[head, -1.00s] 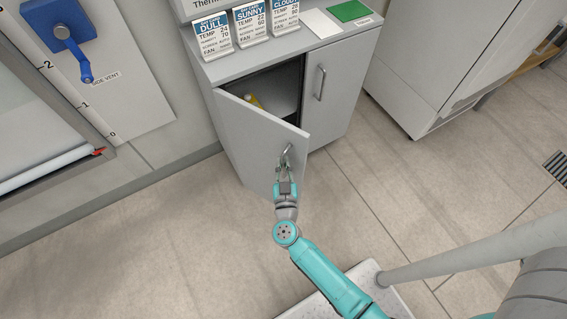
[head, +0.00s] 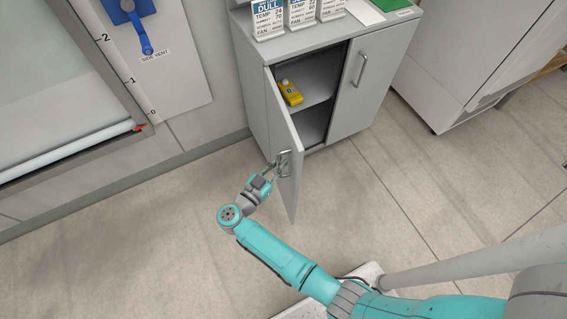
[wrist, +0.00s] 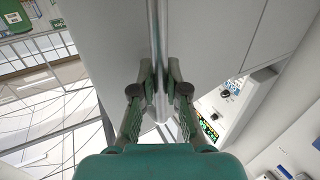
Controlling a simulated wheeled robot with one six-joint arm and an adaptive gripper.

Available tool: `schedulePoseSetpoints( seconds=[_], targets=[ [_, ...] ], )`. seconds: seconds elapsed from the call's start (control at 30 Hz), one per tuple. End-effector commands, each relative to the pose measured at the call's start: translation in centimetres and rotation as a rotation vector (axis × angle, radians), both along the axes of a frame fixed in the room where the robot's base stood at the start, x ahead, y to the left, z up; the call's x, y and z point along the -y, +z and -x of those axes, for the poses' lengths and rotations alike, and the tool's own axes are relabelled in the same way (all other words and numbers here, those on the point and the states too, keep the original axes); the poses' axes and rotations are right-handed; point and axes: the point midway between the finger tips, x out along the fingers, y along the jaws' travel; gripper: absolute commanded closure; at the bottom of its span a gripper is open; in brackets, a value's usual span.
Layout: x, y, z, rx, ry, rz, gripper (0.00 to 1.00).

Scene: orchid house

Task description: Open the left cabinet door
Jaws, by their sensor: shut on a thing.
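The left cabinet door (head: 283,140) is grey and stands wide open, swung out to the left from the cabinet. Its metal handle (head: 284,163) is on the free edge side. My gripper (head: 276,168) is shut on this handle. In the wrist view the bar handle (wrist: 157,50) runs between the two fingers of my gripper (wrist: 156,85), in front of the grey door face. The cabinet's inside shows a shelf (head: 318,84) with a yellow bottle (head: 291,93) on it.
The right cabinet door (head: 375,80) is closed. A white appliance (head: 450,60) stands to the right. A wall panel with a blue side-vent lever (head: 145,38) is at left. Floor in front is clear.

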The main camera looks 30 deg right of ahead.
Motion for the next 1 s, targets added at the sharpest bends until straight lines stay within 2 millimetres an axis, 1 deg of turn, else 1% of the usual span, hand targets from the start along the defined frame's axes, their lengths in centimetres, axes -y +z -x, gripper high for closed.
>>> schedulePoseSetpoints(
  seconds=[0.2,0.57,0.6,0.7,1.0],
  targets=[
    [-0.41,-0.07,-0.14,-0.002,-0.028,0.001,1.00],
    [-0.43,-0.06,-0.15,-0.002,-0.031,0.001,1.00],
    [-0.43,-0.06,-0.15,-0.002,-0.031,0.001,0.85],
    [-0.43,-0.05,-0.18,-0.001,-0.031,0.001,0.61],
    [-0.50,0.00,-0.22,0.000,-0.030,0.000,0.61]
  ],
)
